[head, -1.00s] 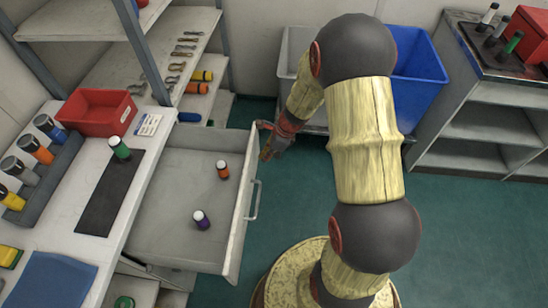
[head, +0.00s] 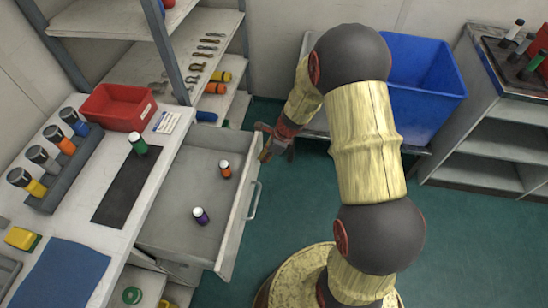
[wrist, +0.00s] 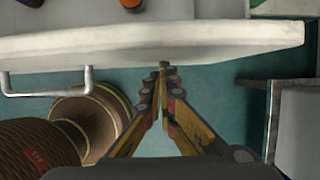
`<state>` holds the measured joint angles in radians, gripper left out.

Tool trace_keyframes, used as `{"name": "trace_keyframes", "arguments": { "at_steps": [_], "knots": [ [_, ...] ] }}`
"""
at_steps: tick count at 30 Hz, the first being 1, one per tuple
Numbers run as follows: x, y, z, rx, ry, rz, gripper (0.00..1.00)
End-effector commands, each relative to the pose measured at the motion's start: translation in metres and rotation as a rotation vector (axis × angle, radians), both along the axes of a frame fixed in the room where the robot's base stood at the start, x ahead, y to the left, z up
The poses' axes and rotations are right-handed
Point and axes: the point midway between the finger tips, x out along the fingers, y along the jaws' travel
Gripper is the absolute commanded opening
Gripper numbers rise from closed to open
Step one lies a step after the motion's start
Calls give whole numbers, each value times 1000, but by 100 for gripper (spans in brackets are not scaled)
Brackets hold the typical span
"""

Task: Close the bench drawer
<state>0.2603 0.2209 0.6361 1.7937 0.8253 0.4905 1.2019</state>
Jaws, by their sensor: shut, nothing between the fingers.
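The bench drawer (head: 183,226) is pulled out from the white bench, with a small orange bottle (head: 225,169) and a purple bottle (head: 201,215) standing in it. Its front panel (wrist: 170,45) spans the wrist view, and its bar handle (head: 253,201) also shows in the wrist view (wrist: 46,82). My gripper (head: 266,153) is shut and empty at the outer side of the drawer front, near its far end. In the wrist view its fingertips (wrist: 163,68) meet at or just below the front panel, to the right of the handle; I cannot tell whether they touch it.
A blue bin (head: 425,85) is behind my arm. Green floor is clear right of the drawer.

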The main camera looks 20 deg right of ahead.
Motion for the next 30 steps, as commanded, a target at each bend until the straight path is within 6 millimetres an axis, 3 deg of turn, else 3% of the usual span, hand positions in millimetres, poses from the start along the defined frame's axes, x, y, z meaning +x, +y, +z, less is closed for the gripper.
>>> {"name": "trace_keyframes", "arguments": {
  "at_steps": [30],
  "knots": [
    [114, 158, 4, 0, 0, 2, 0]
  ]
}}
